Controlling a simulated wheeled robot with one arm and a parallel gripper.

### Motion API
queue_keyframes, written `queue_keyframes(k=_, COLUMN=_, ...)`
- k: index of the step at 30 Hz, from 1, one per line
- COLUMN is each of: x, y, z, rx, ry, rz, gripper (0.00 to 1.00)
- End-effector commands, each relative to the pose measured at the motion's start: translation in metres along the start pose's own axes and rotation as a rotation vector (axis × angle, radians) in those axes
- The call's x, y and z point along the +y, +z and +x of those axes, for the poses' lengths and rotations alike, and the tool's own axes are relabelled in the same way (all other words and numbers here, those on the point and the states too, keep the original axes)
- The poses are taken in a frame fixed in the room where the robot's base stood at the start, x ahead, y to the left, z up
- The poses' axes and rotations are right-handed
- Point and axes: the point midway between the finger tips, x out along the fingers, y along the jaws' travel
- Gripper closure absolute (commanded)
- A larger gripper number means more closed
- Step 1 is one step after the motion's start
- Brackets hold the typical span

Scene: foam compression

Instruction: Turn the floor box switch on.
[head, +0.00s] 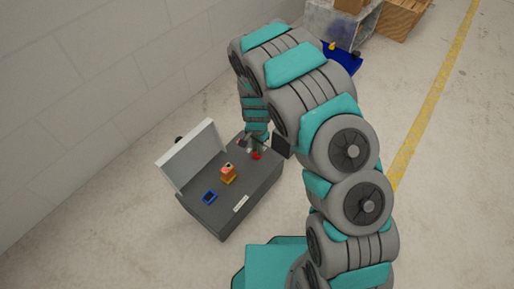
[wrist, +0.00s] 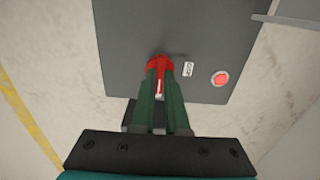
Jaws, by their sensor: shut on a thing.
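The floor box (head: 220,215) is a dark grey box on the floor with a pale upright panel along its far left side. Its dark top (wrist: 200,30) fills the upper middle of the wrist view. A red switch handle (wrist: 158,61) sits near the edge of that top. My gripper (wrist: 161,76) is shut on the red handle, with a green finger on each side. The fingers hide part of the handle. In the head view my gripper (head: 251,144) is at the box's far right end, beside a small red part (head: 256,156).
The box also carries an orange and yellow part (head: 228,174) and a blue square part (head: 209,197). A wall (head: 80,80) stands behind; crates (head: 403,18) are at top right.

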Motion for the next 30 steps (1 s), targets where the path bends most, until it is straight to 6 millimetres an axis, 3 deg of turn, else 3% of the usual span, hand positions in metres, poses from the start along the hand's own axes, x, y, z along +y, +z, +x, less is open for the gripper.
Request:
queue_keyframes(k=14, x=-0.0001, y=-0.0002, z=-0.0002, rx=0.000, ry=-0.001, rz=0.016, gripper=1.00)
queue_keyframes(k=15, x=-0.0001, y=-0.0002, z=-0.0002, rx=0.000, ry=-0.001, rz=0.016, gripper=0.86)
queue_keyframes(k=22, x=-0.0001, y=-0.0002, z=-0.0001, rx=0.000, ry=-0.001, rz=0.015, gripper=0.60)
queue_keyframes(k=30, x=-0.0001, y=-0.0002, z=-0.0004, rx=0.000, ry=-0.001, rz=0.014, gripper=0.58)
